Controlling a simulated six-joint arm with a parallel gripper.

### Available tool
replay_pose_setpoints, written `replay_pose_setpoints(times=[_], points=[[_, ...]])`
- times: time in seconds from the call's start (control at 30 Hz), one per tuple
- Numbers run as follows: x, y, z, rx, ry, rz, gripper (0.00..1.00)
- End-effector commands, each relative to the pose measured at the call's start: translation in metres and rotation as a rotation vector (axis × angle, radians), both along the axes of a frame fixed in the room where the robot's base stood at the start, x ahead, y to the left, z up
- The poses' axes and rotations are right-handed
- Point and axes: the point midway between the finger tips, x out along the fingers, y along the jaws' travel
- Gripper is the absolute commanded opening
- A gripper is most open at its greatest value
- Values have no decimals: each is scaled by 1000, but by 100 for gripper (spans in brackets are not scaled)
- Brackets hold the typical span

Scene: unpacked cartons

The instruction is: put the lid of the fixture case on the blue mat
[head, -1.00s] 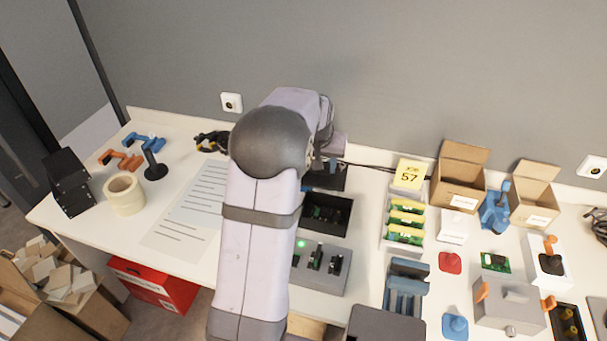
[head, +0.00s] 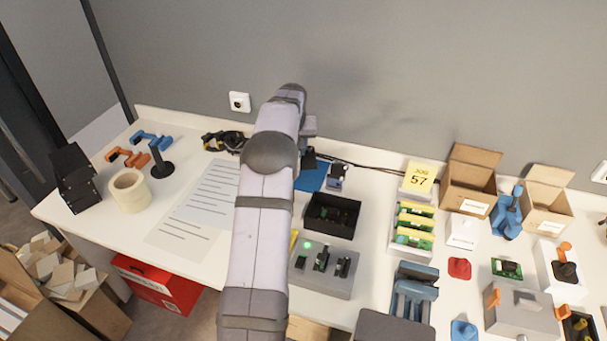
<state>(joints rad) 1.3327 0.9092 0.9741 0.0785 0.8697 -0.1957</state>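A black open-topped box, seemingly the fixture case (head: 341,210), stands right of my arm with dark parts inside. The blue mat (head: 312,180) lies behind it near the wall, partly covered by my arm. I cannot make out the lid; it may be hidden behind my arm. My gripper (head: 309,161) is mostly hidden at the arm's far end, over or near the mat. Its fingers do not show clearly, so I cannot tell whether it is open or holds anything.
A small blue-and-grey device (head: 338,175) stands at the mat's right edge. A grey fixture block (head: 326,283) with a green light is in front of the case. Paper sheets (head: 207,190) lie left.

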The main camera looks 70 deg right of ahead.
Motion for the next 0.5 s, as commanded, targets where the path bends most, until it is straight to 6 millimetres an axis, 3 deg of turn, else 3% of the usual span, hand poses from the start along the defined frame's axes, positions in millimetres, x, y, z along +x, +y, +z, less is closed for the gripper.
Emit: replay_pose_setpoints(times=[0.3,0.5], points=[[-1,1,-45,5,2,-1,18],[0,0,-59,1,1,-1,18]])
